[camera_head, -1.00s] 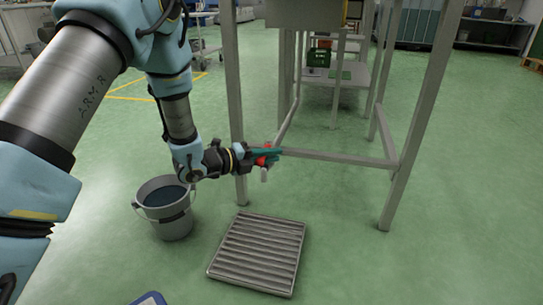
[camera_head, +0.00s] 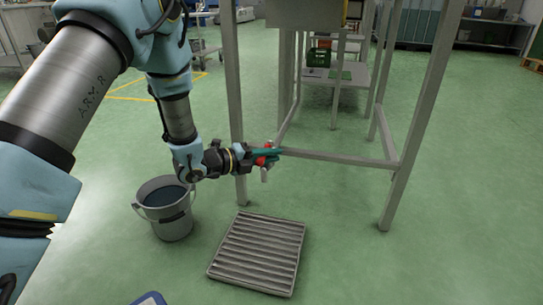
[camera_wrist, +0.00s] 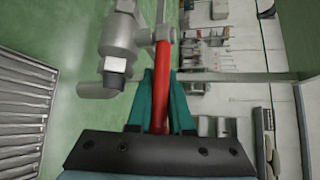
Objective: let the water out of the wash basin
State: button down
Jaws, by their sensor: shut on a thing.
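My gripper (camera_head: 268,155) is beside the near left leg of the steel stand, with its teal fingers shut on a red valve lever (camera_wrist: 162,84). In the wrist view the lever runs up from between the fingers to a grey metal valve body (camera_wrist: 118,38) with a short outlet. In the head view the valve is small and mostly hidden by the fingers, with a short grey piece below. The wash basin (camera_head: 305,14) shows only as a grey underside at the top, on the stand; its inside and any water are out of view.
A steel floor grate (camera_head: 258,252) lies on the green floor in front of the stand. A grey bucket (camera_head: 168,232) with dark contents stands left of it, below my arm. The stand's legs (camera_head: 400,190) and low crossbars enclose the space. The floor on the right is clear.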

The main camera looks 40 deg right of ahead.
jog(key=shift+s+t, duration=0.1)
jog(key=shift+t, duration=0.2)
dwell(0.4)
jog(key=d+n+t+y+p, duration=0.3)
jog(key=n+t+y+p, duration=0.2)
jog(key=n+t, duration=0.4)
jog(key=w+d+n+t+y+p, duration=0.1)
jog(key=d+n+t+y+p, duration=0.3)
jog(key=n+t+y, duration=0.3)
jog(key=shift+w+n+t+p, duration=0.2)
jog(key=shift+n+t+p, duration=0.4)
jog(key=shift+n+t, duration=0.35)
jog(key=shift+w+d+y, duration=0.1)
jog(key=shift+y, duration=0.2)
jog(key=c, duration=1.1)
grip_release()
